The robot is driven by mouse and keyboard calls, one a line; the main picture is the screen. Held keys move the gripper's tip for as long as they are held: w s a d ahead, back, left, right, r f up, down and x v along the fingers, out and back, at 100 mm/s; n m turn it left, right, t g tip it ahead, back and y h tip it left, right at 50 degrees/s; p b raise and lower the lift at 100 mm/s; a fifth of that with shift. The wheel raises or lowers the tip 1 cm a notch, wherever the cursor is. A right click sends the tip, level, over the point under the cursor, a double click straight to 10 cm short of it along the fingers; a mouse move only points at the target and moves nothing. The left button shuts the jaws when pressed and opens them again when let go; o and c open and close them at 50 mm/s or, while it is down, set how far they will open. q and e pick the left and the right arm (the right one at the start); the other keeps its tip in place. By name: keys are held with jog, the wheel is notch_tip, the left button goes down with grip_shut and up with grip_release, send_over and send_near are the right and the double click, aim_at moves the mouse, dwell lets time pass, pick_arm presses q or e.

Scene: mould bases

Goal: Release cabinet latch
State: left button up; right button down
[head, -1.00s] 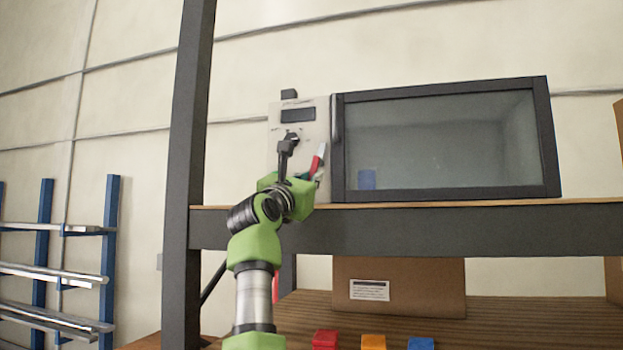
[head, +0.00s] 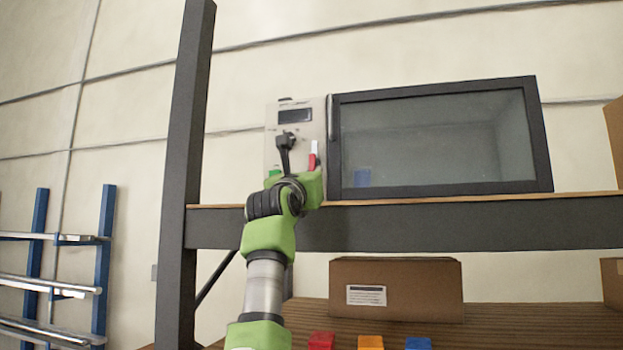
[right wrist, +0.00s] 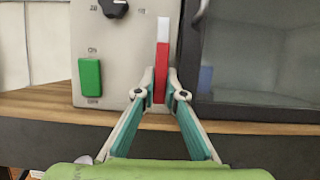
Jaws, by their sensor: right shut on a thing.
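The cabinet (head: 435,190) has a dark-framed glass door, which looks shut, and a pale control panel (head: 303,133) on its left. A latch lever (right wrist: 162,52), red with a white end, stands upright on the panel beside the door frame. It also shows in the head view (head: 313,158). My right gripper (right wrist: 161,84) is shut on the lower red part of the lever, one finger on each side. In the head view my wrist hides the fingers. My left gripper is not in view.
A green rocker switch (right wrist: 90,77) and a black knob (right wrist: 114,8) are on the panel left of the lever. The cabinet stands on a shelf (head: 450,222) with a dark post (head: 185,150) to its left. A cardboard box (head: 420,290) and coloured blocks (head: 370,342) are below.

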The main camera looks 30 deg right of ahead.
jog(key=c, duration=2.1)
grip_release()
jog(key=shift+d, duration=0.1)
jog(key=v, duration=1.2)
jog(key=shift+w, duration=0.1)
